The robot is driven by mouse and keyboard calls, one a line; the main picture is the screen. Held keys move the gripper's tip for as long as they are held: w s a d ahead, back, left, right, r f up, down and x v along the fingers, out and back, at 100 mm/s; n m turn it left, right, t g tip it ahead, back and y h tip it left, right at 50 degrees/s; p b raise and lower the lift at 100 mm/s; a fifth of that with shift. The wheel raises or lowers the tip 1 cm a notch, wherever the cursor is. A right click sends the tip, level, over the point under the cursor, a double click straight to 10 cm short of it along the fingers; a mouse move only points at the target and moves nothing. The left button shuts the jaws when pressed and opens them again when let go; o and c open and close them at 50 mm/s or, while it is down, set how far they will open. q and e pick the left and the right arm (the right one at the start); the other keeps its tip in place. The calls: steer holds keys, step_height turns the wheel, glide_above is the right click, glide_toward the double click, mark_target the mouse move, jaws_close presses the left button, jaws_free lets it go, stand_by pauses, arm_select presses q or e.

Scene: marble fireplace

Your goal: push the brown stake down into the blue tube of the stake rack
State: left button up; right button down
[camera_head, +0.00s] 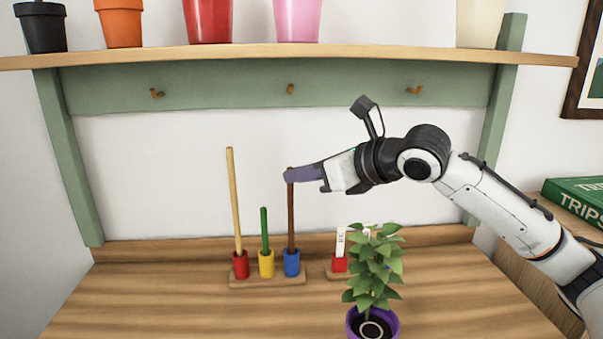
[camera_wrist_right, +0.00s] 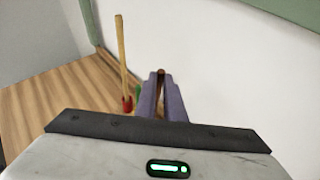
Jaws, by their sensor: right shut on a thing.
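The brown stake (camera_head: 291,222) stands upright with its lower end in the blue tube (camera_head: 292,263) of the stake rack (camera_head: 270,282). My right gripper (camera_head: 289,175) is shut on the brown stake near its top, reaching in from the right. In the right wrist view the stake's top (camera_wrist_right: 161,72) shows between the purple fingers (camera_wrist_right: 161,85). The rack's red tube (camera_head: 241,265) holds a tall tan stake (camera_head: 233,200). Its yellow tube (camera_head: 266,263) holds a shorter green stake (camera_head: 264,230). How deep the brown stake sits inside the tube is hidden. My left gripper is not in view.
A leafy plant in a purple pot (camera_head: 352,325) stands at the front right, partly hiding a second small rack with a red tube (camera_head: 340,263). A shelf (camera_head: 290,53) with several pots runs above. A green book (camera_head: 575,200) lies at right. The front left tabletop is clear.

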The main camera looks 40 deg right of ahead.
steer(key=shift+f, duration=0.3)
steer(key=shift+f+b, duration=0.3)
steer(key=shift+b, duration=0.05)
steer(key=shift+f, duration=0.3)
stand_by(0.5)
steer(key=c, duration=1.8)
jaws_free()
steer(key=shift+o, duration=0.2)
